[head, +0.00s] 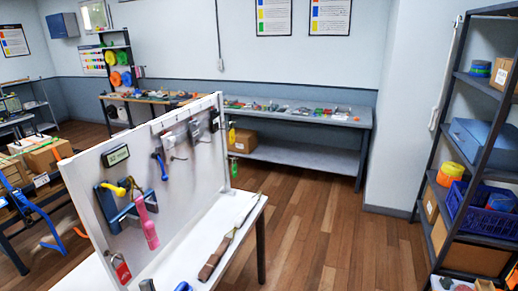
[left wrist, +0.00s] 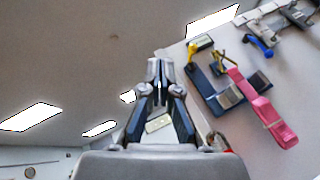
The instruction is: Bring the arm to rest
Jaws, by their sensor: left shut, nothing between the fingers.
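My left gripper (left wrist: 160,72) shows in the left wrist view, with its dark fingers together and nothing between them. It points upward, beside the left edge of the pegboard-like panel, and appears apart from the panel's hanging items. In the head view I cannot clearly make out its fingertips. The upright panel (head: 195,185) carries a pink strap (head: 148,222), which is also in the wrist view (left wrist: 262,105), a blue bracket (head: 111,208) and a yellow-handled item (head: 112,188). My right gripper is in neither view.
A red padlock-like tag (head: 121,269) hangs low on the panel. A brown-ended strap (head: 213,262) lies on the white table (head: 185,248). A loaded shelf rack (head: 440,140) stands at the right. A workbench (head: 300,155) is behind. The wooden floor (head: 320,225) between is clear.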

